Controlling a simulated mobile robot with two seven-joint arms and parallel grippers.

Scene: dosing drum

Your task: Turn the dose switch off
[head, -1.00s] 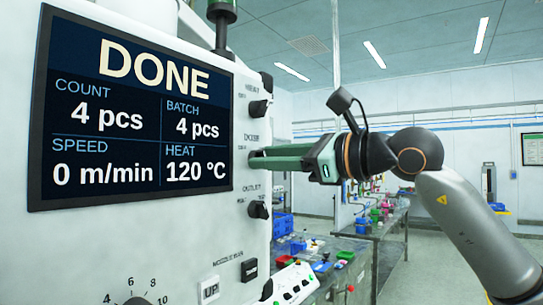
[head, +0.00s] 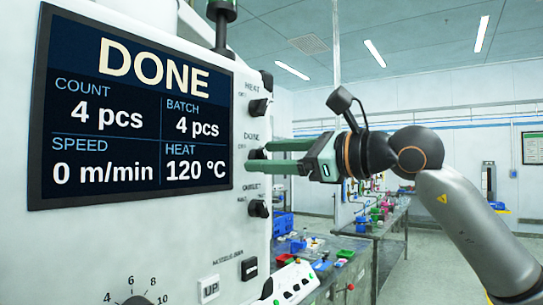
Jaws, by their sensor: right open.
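The dose switch (head: 254,154) is a small dark knob under the DOSE label on the white machine panel, between two similar knobs. My right gripper (head: 265,156) comes from the right with green fingers spread apart, one above the other. Its fingertips are at the panel on the level of the dose switch. I cannot tell whether they touch the knob. My left gripper is not in view.
The heat knob (head: 259,107) is just above and the outlet knob (head: 258,209) just below. A large screen (head: 135,105) reads DONE, with count 4 pcs and speed 0 m/min. Lower down are an UP button (head: 209,288) and a black rocker (head: 249,268). Workbenches stand behind.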

